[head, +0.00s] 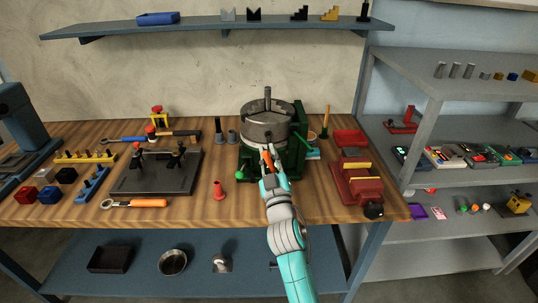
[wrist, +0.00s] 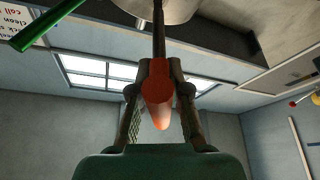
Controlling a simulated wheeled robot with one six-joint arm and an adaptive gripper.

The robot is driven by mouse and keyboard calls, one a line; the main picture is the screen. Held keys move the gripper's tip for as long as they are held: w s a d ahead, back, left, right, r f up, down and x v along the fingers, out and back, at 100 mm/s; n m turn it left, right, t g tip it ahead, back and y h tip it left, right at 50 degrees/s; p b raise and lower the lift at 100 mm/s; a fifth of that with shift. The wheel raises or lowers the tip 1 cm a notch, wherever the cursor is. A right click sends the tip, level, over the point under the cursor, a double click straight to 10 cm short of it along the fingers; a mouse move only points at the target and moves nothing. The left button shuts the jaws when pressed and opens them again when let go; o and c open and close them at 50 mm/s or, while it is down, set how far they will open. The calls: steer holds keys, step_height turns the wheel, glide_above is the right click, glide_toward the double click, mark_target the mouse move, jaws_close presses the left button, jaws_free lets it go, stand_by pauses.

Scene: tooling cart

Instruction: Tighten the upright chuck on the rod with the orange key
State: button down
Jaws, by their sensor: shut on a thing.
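The upright chuck (head: 262,133) is a grey steel cylinder on a dark green stand at the middle of the bench. The rod (head: 267,93) stands upright out of its top. My gripper (head: 268,156) is at the chuck's front side, shut on the orange key (head: 266,164). In the wrist view the key's orange handle (wrist: 158,97) lies between both fingers, and its dark shaft (wrist: 159,35) runs to the chuck's pale grey body (wrist: 170,9). The shaft's tip is hidden, so I cannot tell how deep it sits.
A green-knobbed lever (head: 239,174) sticks out left of the chuck. A dark plate fixture (head: 157,172) is further left, and a red vise (head: 358,183) is on the right.

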steer(key=shift+n+g+y, duration=0.4)
steer(key=shift+n+y, duration=0.3)
steer(key=shift+n, duration=1)
steer(key=n+y, duration=0.1)
steer(key=n, duration=0.1)
steer(key=n+g, duration=0.1)
steer(key=n, duration=0.2)
steer(key=shift+a+f+g+y, duration=0.2)
steer(key=shift+g+y, duration=0.1)
steer(key=shift+y, duration=0.1)
steer(key=n+g, duration=0.1)
steer(key=n, duration=0.4)
steer(key=shift+g, duration=0.4)
steer(key=shift+a+f+n+g, duration=0.15)
steer(key=shift+n+g, duration=0.1)
steer(key=shift+n, duration=0.35)
steer(key=shift+d+f+n+g, duration=0.1)
steer(key=shift+n+g, duration=0.15)
steer(key=shift+n, duration=0.35)
steer(key=shift+w, duration=0.7)
steer(key=shift+w, duration=0.5)
steer(key=shift+y, duration=0.3)
